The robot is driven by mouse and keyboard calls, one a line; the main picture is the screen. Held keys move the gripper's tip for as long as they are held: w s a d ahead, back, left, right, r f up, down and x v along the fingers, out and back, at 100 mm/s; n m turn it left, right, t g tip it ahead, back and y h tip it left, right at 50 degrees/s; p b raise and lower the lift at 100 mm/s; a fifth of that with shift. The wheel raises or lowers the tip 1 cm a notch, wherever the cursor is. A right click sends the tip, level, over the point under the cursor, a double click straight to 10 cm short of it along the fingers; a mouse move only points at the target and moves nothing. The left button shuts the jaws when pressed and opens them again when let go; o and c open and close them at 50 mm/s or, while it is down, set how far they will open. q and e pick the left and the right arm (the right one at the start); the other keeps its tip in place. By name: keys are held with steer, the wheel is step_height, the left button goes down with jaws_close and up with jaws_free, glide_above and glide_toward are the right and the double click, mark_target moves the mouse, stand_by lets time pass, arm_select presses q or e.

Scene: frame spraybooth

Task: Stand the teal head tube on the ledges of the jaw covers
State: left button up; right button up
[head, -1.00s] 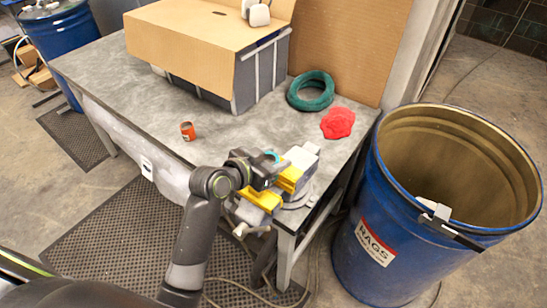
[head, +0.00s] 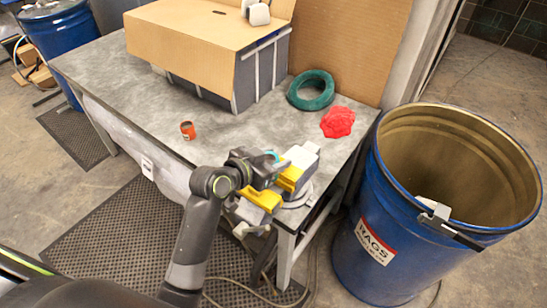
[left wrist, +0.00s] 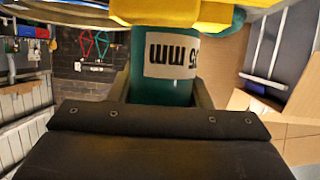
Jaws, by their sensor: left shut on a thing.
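The teal head tube (head: 273,154) shows as a small teal edge in the head view, at the tip of my left gripper (head: 268,168). In the left wrist view the teal tube (left wrist: 165,88) carries a pale "mm" label, upside down in the picture. The left gripper's dark fingers (left wrist: 163,98) are on both sides of it, shut on it. The yellow jaw covers (head: 263,196) sit on the grey vise (head: 303,157) at the table corner. In the wrist view, yellow covers (left wrist: 175,12) hide one end of the tube. Whether it touches the ledges I cannot tell. My right gripper is out of view.
A red rag (head: 338,122), a green ring (head: 311,91) and a small orange can (head: 188,131) lie on the grey table (head: 130,92). A cardboard-topped box (head: 205,40) stands behind. A blue rags drum (head: 365,268) stands close on the right.

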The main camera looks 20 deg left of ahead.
arm_select(q)
steer(key=shift+f+b, duration=1)
steer(key=shift+f, duration=0.55)
steer(key=o, duration=1.2)
steer(key=shift+s+a, duration=0.1)
steer(key=v, duration=1.7)
steer(key=shift+r, duration=0.15)
